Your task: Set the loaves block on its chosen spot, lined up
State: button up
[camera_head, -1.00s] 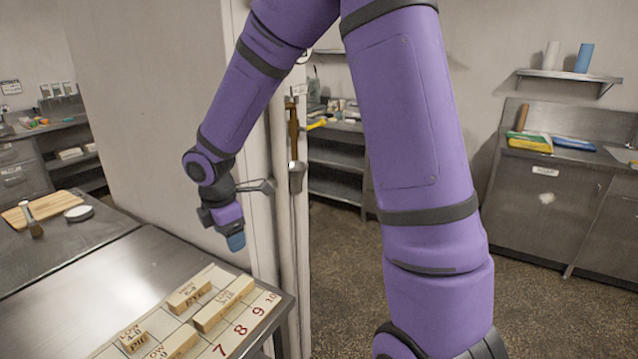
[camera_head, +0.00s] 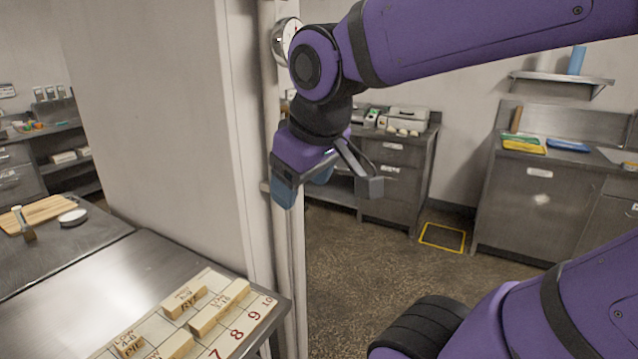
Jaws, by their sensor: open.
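Several pale wooden blocks lie on a numbered grid board (camera_head: 262,306) at the lower left. One block (camera_head: 184,300) looks marked RYE, and a longer block (camera_head: 219,308) lies just right of it. A small block (camera_head: 129,344) looks marked PIE. Another block (camera_head: 173,347) is cut by the bottom edge. I cannot read which one is the loaves block, and no chosen spot stands out. My gripper (camera_head: 328,192) is open and empty, raised above and to the right of the board, apart from every block.
The board lies on a steel table (camera_head: 110,270) whose right corner is near the grid. A pale wall and post (camera_head: 250,130) rise right behind the table, close to my gripper. Open floor (camera_head: 350,285) lies to the right.

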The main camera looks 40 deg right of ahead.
jog(key=shift+s+r+m+t+y, duration=0.2)
jog(key=shift+s+m, duration=0.3)
jog(key=shift+s, duration=0.4)
jog(key=shift+s+r+m+t+y, duration=0.1)
jog(key=shift+s+m+y, duration=0.1)
jog(key=shift+s+m, duration=0.5)
jog(key=shift+s, duration=0.1)
